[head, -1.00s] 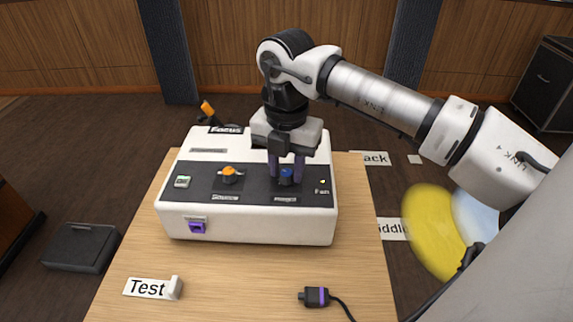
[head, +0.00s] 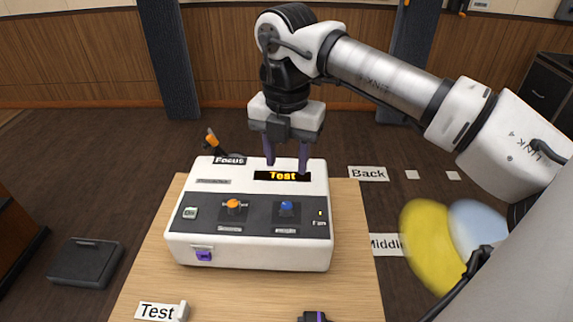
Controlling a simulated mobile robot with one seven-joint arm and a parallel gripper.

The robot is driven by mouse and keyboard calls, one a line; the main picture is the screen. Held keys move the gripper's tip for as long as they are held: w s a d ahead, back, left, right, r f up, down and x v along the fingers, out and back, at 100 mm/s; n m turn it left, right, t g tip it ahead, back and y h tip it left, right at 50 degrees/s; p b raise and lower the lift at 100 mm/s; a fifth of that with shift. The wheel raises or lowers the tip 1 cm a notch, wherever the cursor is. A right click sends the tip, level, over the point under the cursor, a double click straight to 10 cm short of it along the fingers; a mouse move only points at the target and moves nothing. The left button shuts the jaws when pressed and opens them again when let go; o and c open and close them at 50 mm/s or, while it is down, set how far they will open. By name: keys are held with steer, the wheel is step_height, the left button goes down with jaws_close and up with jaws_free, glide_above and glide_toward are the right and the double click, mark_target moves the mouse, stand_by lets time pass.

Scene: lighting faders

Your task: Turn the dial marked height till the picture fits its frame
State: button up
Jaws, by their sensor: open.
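A white control box (head: 250,256) stands on the wooden table. On its dark panel are a blue dial (head: 286,209) at right and an orange dial (head: 233,206) at left. The labels under both are too blurred to read, so I cannot confirm which is marked height. My gripper (head: 286,167) is open and empty, its two purple fingers pointing down above the back of the box, clear of the blue dial. A black strip (head: 282,176) with yellow "Test" lettering shows just below the fingertips. I cannot make out a picture and frame elsewhere.
A "Focus" label (head: 229,160) sits at the box's back edge, a "Fan" switch (head: 320,216) at its right. Yellow (head: 428,239) and pale blue round patches show at right.

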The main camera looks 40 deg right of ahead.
step_height(320, 180, up, 2)
steer(key=shift+r+p, duration=0.2)
steer(key=shift+p, duration=0.15)
stand_by(0.4)
